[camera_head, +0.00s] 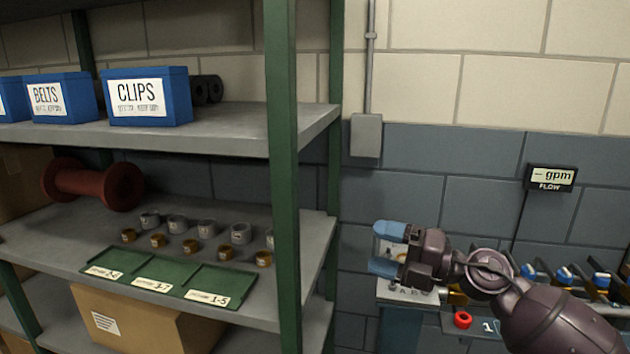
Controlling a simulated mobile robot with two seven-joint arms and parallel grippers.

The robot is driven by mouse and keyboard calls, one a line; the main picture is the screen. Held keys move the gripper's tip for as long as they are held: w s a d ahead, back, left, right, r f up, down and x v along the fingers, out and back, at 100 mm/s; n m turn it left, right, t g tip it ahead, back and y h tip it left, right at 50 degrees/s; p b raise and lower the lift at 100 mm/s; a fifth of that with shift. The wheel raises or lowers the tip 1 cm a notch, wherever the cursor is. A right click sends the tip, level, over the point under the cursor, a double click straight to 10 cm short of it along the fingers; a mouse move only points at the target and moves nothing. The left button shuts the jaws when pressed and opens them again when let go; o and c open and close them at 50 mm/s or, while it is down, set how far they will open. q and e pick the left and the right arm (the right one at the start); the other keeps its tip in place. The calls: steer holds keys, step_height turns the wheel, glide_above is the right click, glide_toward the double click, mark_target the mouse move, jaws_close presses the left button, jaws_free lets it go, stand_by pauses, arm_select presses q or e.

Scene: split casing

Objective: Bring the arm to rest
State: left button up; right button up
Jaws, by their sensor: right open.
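My right arm comes in from the lower right. Its gripper (387,249) points left, with two blue fingertips apart. Nothing shows clearly held between them. The gripper is to the right of the shelf's green front post, in front of the grey-blue wall and partly over a bench behind it. My left gripper is not in view.
A shelf unit with green posts (285,180) fills the left. Its middle board holds several grey (207,228) and brass cylinders (195,246), a green labelled tray (150,270) and a red spool (92,184). A red ring (463,320) lies on the bench.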

steer(key=s+d+f+m+t+h, duration=0.2)
steer(key=d+f+m+t+h, duration=0.35)
steer(key=f+m, duration=0.5)
steer(key=s+d+f+m+t+h, duration=0.1)
steer(key=d+f+m+t+h, duration=0.5)
steer(key=m, duration=0.7)
steer(key=s+d+f+m+g+h, duration=0.2)
steer(key=s+f+m+g, duration=0.2)
steer(key=s+f, duration=0.7)
steer(key=s+d+f+m+g+h, duration=0.2)
steer(key=s+f+m+g+h, duration=0.1)
steer(key=s+f, duration=0.8)
steer(key=shift+s+d+m+g+h, duration=0.15)
steer(key=shift+s+m+g+h, duration=0.2)
steer(key=shift+s+m, duration=0.6)
steer(key=shift+s, duration=0.2)
